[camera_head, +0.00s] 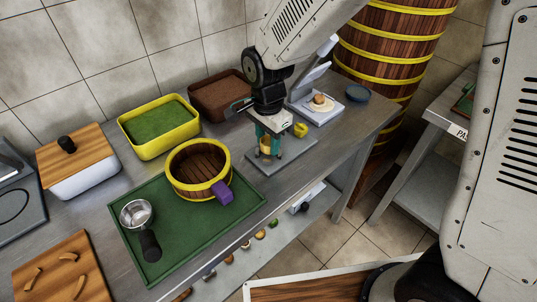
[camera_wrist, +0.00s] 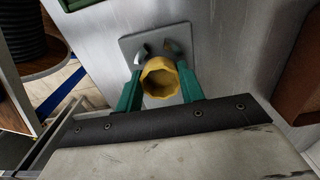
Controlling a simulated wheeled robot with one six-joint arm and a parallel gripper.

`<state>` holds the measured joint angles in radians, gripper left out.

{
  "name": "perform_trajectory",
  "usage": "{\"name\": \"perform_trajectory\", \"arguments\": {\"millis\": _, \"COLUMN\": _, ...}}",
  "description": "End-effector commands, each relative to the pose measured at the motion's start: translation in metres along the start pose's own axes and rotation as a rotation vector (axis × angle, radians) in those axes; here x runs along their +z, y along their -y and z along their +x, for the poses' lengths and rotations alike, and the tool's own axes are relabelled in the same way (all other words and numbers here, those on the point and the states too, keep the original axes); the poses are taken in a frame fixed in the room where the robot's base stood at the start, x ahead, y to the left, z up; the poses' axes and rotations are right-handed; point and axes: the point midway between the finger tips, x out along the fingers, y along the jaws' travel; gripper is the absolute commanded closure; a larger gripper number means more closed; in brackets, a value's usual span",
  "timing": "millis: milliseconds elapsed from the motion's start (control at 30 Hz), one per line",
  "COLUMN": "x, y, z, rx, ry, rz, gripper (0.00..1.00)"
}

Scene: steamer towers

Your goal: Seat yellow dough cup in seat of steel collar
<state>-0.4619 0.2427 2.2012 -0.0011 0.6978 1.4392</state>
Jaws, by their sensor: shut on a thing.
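My gripper (camera_head: 268,152) is shut on the yellow dough cup (camera_wrist: 159,83), with a green finger on each side of it. The cup looks upright, and its open, faceted rim and hollow face the wrist camera. Small yellow parts of it show between the fingers in the head view (camera_head: 265,142). The cup is over a flat grey plate (camera_wrist: 188,34). Curved steel pieces, apparently the steel collar (camera_wrist: 173,46), show just beyond the cup's rim. The rest of the collar is hidden behind the cup. I cannot tell whether the cup sits in it or hovers above.
A small yellow item (camera_head: 300,130) is right beside my gripper. A green tray (camera_head: 180,246) to the left holds a wooden steamer tub (camera_head: 180,183) and a metal ladle (camera_head: 137,213). A brown bin (camera_head: 218,95) and a scale (camera_head: 318,112) stand behind. The counter's front edge is close.

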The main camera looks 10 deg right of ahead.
Motion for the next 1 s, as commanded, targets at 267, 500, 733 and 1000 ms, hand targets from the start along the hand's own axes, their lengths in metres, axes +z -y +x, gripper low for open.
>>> {"name": "perform_trajectory", "arguments": {"millis": 267, "x": 0.0, "y": 0.0001, "z": 0.0001, "rx": 0.0, "ry": 0.0, "rz": 0.0, "gripper": 0.91}}
{"name": "perform_trajectory", "arguments": {"millis": 500, "x": 0.0, "y": 0.0001, "z": 0.0013, "rx": 0.0, "ry": 0.0, "rz": 0.0, "gripper": 0.91}}
{"name": "perform_trajectory", "arguments": {"millis": 733, "x": 0.0, "y": 0.0002, "z": 0.0041, "rx": 0.0, "ry": 0.0, "rz": 0.0, "gripper": 0.91}}
{"name": "perform_trajectory", "arguments": {"millis": 1000, "x": 0.0, "y": 0.0001, "z": 0.0073, "rx": 0.0, "ry": 0.0, "rz": 0.0, "gripper": 0.91}}
